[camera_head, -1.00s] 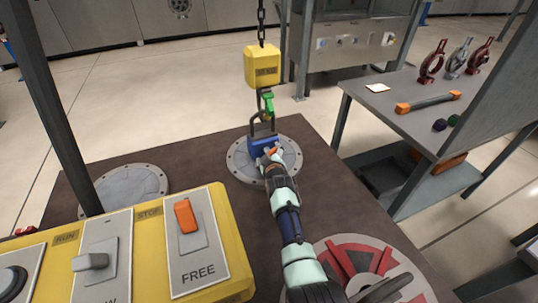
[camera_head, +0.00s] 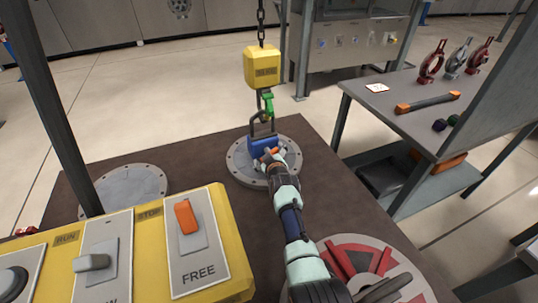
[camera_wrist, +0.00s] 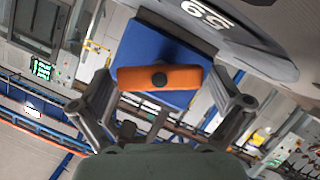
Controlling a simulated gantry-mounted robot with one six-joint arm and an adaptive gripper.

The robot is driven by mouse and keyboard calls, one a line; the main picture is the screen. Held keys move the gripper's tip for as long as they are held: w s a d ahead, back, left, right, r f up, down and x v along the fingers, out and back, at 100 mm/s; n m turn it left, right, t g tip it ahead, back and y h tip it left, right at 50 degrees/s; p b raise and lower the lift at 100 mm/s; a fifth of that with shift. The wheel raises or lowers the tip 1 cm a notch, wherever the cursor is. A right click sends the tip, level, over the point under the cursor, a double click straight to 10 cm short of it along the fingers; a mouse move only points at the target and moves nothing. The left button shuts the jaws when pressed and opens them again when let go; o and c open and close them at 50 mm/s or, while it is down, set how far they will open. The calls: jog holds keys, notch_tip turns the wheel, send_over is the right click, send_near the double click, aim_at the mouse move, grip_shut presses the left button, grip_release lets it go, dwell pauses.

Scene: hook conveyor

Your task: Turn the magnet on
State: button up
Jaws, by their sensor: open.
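The magnet is a blue block (camera_head: 262,144) with a dark shackle on top. It stands on a round grey plate (camera_head: 236,168), below the green hook (camera_head: 268,104). In the wrist view the blue body (camera_wrist: 160,48) fills the upper middle, with an orange lever (camera_wrist: 190,77) with a dark round pivot across its face. My gripper (camera_head: 272,157) is at the near side of the magnet and partly hides it. In the wrist view my gripper (camera_wrist: 166,103) is open, its two fingers spread to either side of the orange lever, with gaps between. I cannot tell whether the shackle is on the hook.
A yellow hoist block (camera_head: 262,66) hangs on a chain above. A yellow control panel (camera_head: 236,262) with levers fills the lower left. A red and grey disc (camera_head: 340,262) lies at the lower right. A side table (camera_head: 390,110) with tools stands right. A second round plate (camera_head: 125,186) is empty.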

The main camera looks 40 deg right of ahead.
notch_tip(320, 180, up, 10)
dwell(0.4)
